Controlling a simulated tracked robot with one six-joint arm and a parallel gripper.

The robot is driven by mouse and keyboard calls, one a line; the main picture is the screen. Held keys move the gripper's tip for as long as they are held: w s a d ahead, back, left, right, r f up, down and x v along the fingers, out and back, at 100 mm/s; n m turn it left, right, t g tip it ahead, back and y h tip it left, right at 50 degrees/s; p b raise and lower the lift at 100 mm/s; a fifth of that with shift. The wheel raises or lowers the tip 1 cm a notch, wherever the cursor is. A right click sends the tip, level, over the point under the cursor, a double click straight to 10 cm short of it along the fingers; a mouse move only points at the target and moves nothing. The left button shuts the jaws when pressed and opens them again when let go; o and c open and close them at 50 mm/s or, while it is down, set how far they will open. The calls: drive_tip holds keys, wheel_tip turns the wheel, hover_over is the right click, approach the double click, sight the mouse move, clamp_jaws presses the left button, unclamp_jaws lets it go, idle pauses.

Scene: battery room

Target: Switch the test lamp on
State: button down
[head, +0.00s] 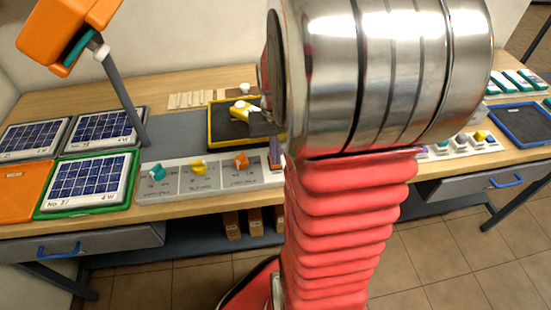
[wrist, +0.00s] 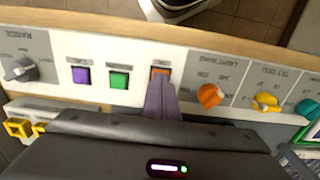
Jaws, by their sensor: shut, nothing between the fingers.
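The orange test lamp (head: 66,32) leans on a grey post at the upper left of the head view, over solar panels; I see no glow from it. The white control panel (head: 212,178) runs along the bench front. It carries an orange knob (wrist: 209,95), a yellow knob (wrist: 266,101) and a teal knob (wrist: 309,107). A small orange button (wrist: 160,72), a green button (wrist: 119,80) and a purple button (wrist: 81,75) also show. My gripper (wrist: 161,90) is shut and empty, its purple tips at the orange button, partly covering it. Contact is unclear. Panel labels are too blurred to read surely.
A grey knob (wrist: 20,68) sits at the far left of the wrist view. A yellow-rimmed tray (head: 212,128) lies behind the panel. Solar panels (head: 88,182) lie at left, one in a green frame. A blue-rimmed tray (head: 521,124) is at right. My arm hides the bench middle.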

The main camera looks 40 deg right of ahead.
drive_tip(key=shift+f, duration=0.25)
wheel_tip(320, 180, up, 7)
idle(1.3)
drive_tip(key=shift+w, duration=0.1)
idle(0.4)
drive_tip(key=shift+f, duration=0.2)
drive_tip(key=s+a+r+n+t, duration=0.2)
drive_tip(key=a+r+n, duration=0.1)
drive_tip(key=a, duration=0.8)
drive_tip(key=s+a+r+n+t, duration=0.2)
drive_tip(key=a+r, duration=0.3)
drive_tip(key=a, duration=0.7)
drive_tip(key=shift+n+t, duration=0.8)
drive_tip(key=shift+n, duration=0.1)
drive_tip(key=shift+r, duration=0.1)
